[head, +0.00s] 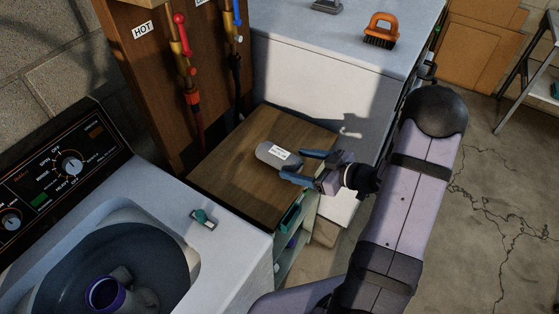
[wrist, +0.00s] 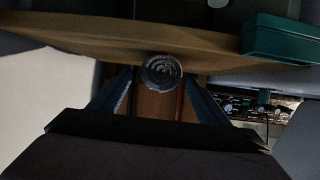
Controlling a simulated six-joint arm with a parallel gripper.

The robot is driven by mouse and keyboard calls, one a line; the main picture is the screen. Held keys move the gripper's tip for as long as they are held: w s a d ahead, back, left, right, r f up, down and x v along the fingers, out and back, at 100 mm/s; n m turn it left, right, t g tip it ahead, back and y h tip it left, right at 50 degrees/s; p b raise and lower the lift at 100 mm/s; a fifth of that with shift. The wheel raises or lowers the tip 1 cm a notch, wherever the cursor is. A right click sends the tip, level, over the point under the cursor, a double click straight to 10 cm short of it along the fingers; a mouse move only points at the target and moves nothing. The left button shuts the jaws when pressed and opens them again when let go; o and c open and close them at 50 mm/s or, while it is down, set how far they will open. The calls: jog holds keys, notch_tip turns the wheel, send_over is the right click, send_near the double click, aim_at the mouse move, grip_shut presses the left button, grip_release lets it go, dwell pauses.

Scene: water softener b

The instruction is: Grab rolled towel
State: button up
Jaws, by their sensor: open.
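The rolled towel (head: 266,154) is a grey roll with a white label, lying on the small wooden-topped stand (head: 235,180). Its round, spiral-wound end (wrist: 162,71) faces the wrist camera. My gripper (head: 296,165) is open at the towel's right end, its two blue-grey fingers pointing towards it. In the wrist view my gripper (wrist: 159,95) has one finger on each side of the towel's end, with gaps showing. I cannot tell how far along the roll the fingertips reach.
A washer (head: 225,245) with an open tub stands at the left, a white appliance (head: 320,85) behind. An orange brush (head: 381,30) lies on that appliance. Red and blue valve pipes (head: 184,60) rise behind the stand. A teal object (head: 290,217) is at the stand's front edge.

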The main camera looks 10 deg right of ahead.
aim_at(289, 162)
jog(key=shift+p+x, duration=0.3)
jog(key=shift+x, duration=0.85)
jog(key=shift+w+a+p, duration=0.35)
jog(key=shift+a+p, duration=0.1)
jog(key=shift+a, duration=0.05)
jog(key=shift+p+x, duration=0.7)
jog(key=shift+x, duration=1.3)
jog(key=shift+d, duration=0.1)
jog(key=c, duration=1.2)
